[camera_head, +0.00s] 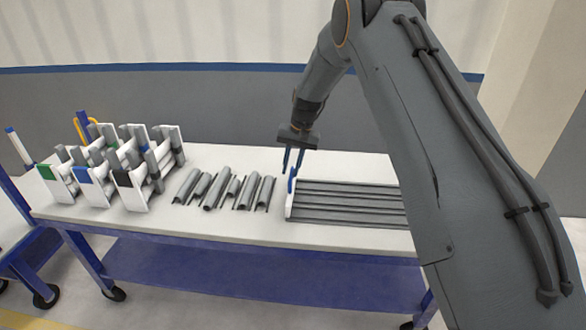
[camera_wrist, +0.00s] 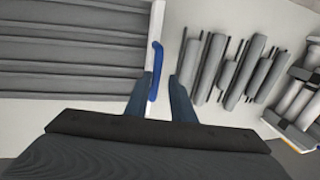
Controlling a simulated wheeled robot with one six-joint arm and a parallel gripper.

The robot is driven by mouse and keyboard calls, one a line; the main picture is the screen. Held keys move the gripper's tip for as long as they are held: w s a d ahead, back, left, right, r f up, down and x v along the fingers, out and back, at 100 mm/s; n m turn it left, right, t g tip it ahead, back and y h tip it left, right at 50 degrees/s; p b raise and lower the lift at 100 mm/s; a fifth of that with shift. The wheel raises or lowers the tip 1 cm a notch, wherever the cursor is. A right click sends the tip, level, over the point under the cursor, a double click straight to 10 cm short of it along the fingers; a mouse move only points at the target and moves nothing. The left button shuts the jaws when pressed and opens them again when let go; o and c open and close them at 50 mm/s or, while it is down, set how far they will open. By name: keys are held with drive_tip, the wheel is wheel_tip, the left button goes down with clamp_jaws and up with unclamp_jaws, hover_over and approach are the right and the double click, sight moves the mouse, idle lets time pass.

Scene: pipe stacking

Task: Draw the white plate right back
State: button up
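The white plate (camera_head: 289,206) stands at the left end of the grey grooved rack on the table. It carries a blue handle (camera_head: 292,180). In the wrist view the plate (camera_wrist: 157,22) is a narrow white strip beside the rack, and the blue handle (camera_wrist: 155,70) shows between my fingers, closer to the left one. My gripper (camera_head: 291,173) points down over the handle. Its fingers are apart, and the gap also shows in the wrist view (camera_wrist: 160,77). I cannot tell whether a finger touches the handle. The plate's lower part is partly hidden by my gripper in the wrist view.
The grooved rack (camera_head: 345,206) extends right, partly hidden behind my arm. Several grey pipes (camera_head: 222,190) lie on the table left of the plate, with a bare strip between. White holders (camera_head: 134,188) with coloured marks stand farther left. The table's front edge (camera_head: 230,236) is clear.

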drive_tip(key=shift+o, duration=0.4)
drive_tip(key=shift+d, duration=0.1)
drive_tip(key=shift+d+r, duration=0.1)
drive_tip(key=shift+r, duration=0.2)
wheel_tip(320, 180, up, 7)
drive_tip(key=d+b, duration=0.1)
drive_tip(key=b, duration=0.1)
drive_tip(key=shift+s+d, duration=0.15)
drive_tip(key=shift+s, duration=0.05)
drive_tip(key=shift+s, duration=0.1)
drive_tip(key=s+d, duration=0.3)
drive_tip(key=s, duration=1)
drive_tip(key=s+d+n+h, duration=0.1)
drive_tip(key=s+d, duration=0.3)
drive_tip(key=s, duration=0.9)
drive_tip(key=s+d+n+h, duration=0.1)
drive_tip(key=s+d, duration=0.2)
drive_tip(key=s, duration=1)
drive_tip(key=shift+d+r, duration=0.4)
